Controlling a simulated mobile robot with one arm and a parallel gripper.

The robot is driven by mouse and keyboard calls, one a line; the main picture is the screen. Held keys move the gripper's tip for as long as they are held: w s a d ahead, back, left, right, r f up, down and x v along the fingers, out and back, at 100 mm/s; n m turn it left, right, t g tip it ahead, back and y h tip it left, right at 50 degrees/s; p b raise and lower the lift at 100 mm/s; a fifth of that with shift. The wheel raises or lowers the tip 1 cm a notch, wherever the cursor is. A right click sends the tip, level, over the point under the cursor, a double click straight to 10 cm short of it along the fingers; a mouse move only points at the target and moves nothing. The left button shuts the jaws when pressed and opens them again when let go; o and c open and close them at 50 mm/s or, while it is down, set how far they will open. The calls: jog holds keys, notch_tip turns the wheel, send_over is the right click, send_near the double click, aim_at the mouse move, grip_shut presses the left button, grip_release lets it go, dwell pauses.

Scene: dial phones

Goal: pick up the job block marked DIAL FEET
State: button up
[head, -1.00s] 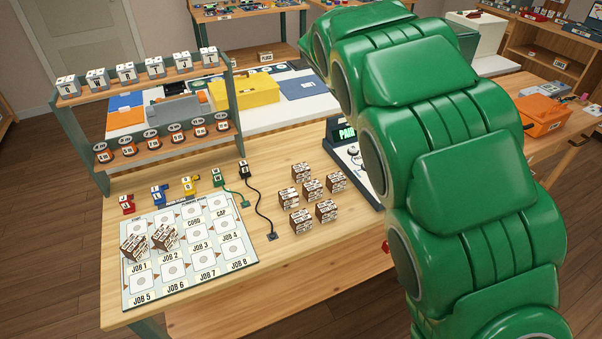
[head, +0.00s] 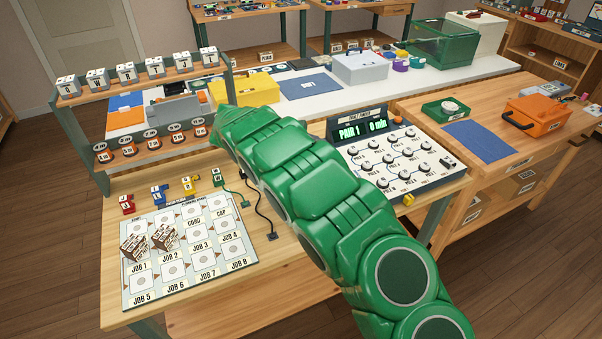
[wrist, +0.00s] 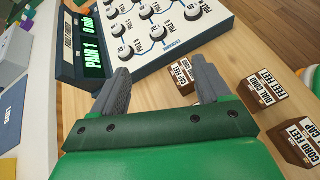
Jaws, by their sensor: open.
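My gripper (wrist: 162,76) is open in the wrist view, its two grey fingers apart with nothing held between them. A brown and white job block (wrist: 184,78) stands on the wood just beyond the right finger, partly hidden by it; its small print seems to include FEET, but I cannot read all of it. More job blocks, one (wrist: 254,95) with DIAL in its print and another (wrist: 298,142) with CORD, FEET and CAP, stand to the right. In the head view my arm hides these blocks and the gripper itself.
The job board (head: 190,285) bears two brown blocks (head: 134,248) at JOB 1 and JOB 2. A dial panel (head: 400,158) with a PAIR 1 display (head: 362,130) stands right of my arm. Black cables lie left of it.

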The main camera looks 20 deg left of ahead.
jog(key=s+a+f+n, duration=0.1)
jog(key=a+f, duration=0.1)
jog(key=a, duration=0.1)
jog(key=a+f+n+t, duration=0.1)
jog(key=a+f, duration=0.2)
jog(key=s+a+f+n+t, duration=0.1)
jog(key=a+f, duration=0.1)
jog(key=a, duration=0.2)
jog(key=shift+s+f, duration=0.3)
jog(key=shift+f, duration=0.05)
jog(key=shift+a+f+n, duration=0.2)
jog(key=shift+f+n, duration=0.3)
jog(key=shift+n, duration=0.1)
jog(key=shift+w+a+f+x, duration=0.1)
jog(key=shift+a+x, duration=0.05)
jog(key=shift+x, duration=1.15)
jog(key=shift+w+a+f+x, duration=0.1)
jog(key=shift+x, duration=1.15)
jog(key=shift+w+a+f+x, duration=0.1)
jog(key=shift+a+x, duration=0.05)
jog(key=shift+x, duration=1.15)
jog(key=c, duration=1.1)
jog(key=shift+o, duration=0.2)
jog(key=shift+r, duration=0.15)
notch_tip(320, 180, up, 3)
jog(key=shift+r, duration=0.2)
jog(key=s+d+r, duration=0.7)
jog(key=s+r, duration=0.2)
jog(key=s, duration=0.3)
jog(key=shift+r, duration=0.2)
